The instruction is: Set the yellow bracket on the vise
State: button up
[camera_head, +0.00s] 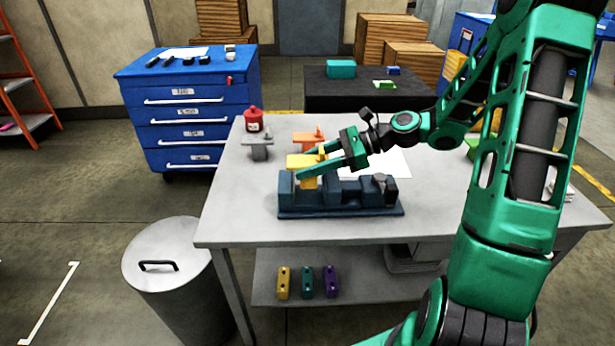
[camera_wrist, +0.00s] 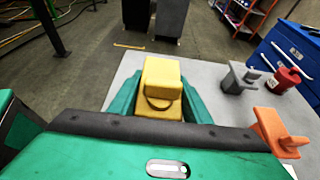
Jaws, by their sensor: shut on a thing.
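The yellow bracket (camera_head: 303,161) is between the fingers of my gripper (camera_head: 322,166), which is shut on it. The bracket is over the left end of the dark blue vise (camera_head: 340,202), by its left jaw. I cannot tell whether the bracket touches the vise. In the wrist view, the yellow bracket (camera_wrist: 161,88) sits between the two green fingers of my gripper (camera_wrist: 160,98). The vise is hidden in that view.
A grey bracket (camera_head: 258,145), an orange bracket (camera_head: 308,140) and a red container (camera_head: 253,120) stand behind the vise on the table (camera_head: 225,215). White paper lies to the right. Several coloured blocks rest on the lower shelf (camera_head: 350,285). A trash can (camera_head: 170,260) stands at left.

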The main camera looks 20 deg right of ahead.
jog(key=shift+w+d+f, duration=0.1)
jog(key=shift+w+f, duration=0.05)
jog(key=shift+f, duration=1.95)
jog(key=shift+f, duration=0.15)
jog(key=o, duration=1.4)
jog(key=v, duration=1.2)
